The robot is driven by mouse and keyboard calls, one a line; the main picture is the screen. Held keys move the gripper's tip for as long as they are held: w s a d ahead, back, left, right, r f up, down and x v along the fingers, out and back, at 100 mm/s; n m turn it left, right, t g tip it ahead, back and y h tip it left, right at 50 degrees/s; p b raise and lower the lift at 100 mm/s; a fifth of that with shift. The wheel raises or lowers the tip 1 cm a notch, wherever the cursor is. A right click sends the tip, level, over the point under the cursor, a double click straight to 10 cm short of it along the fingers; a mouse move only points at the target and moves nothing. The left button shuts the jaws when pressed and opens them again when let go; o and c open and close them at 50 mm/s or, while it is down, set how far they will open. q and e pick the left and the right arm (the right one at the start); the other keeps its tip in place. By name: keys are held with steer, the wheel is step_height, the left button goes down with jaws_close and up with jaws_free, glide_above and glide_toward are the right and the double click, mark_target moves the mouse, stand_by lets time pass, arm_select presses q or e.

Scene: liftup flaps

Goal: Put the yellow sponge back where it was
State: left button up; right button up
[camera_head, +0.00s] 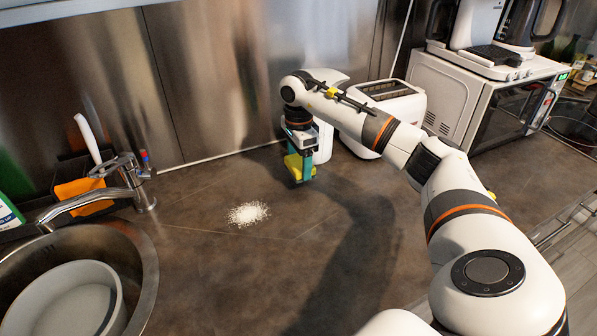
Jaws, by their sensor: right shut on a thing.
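The yellow sponge (293,164) is between the fingers of my right gripper (300,173), above or at the dark counter, in front of the toaster's left side. The gripper is shut on it and points down. Whether the sponge touches the counter, I cannot tell. A patch of white grains (248,214) lies on the counter to the left of and nearer than the gripper. My left gripper is not in view.
A sink (148,262) with a pale bowl (68,300) is at lower left. Behind it are a faucet (136,186), an orange cloth or sponge (80,193) and a white-handled brush (87,136). A white toaster (405,105) and a microwave (440,95) stand right.

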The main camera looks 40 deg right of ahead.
step_height(320, 180, down, 4)
steer(key=shift+r, duration=0.1)
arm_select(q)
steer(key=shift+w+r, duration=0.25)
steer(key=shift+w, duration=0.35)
arm_select(e)
steer(key=shift+f, duration=0.25)
steer(key=o, duration=0.9)
steer(key=shift+r, duration=0.1)
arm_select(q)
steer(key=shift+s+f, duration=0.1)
arm_select(e)
steer(key=shift+o, duration=0.2)
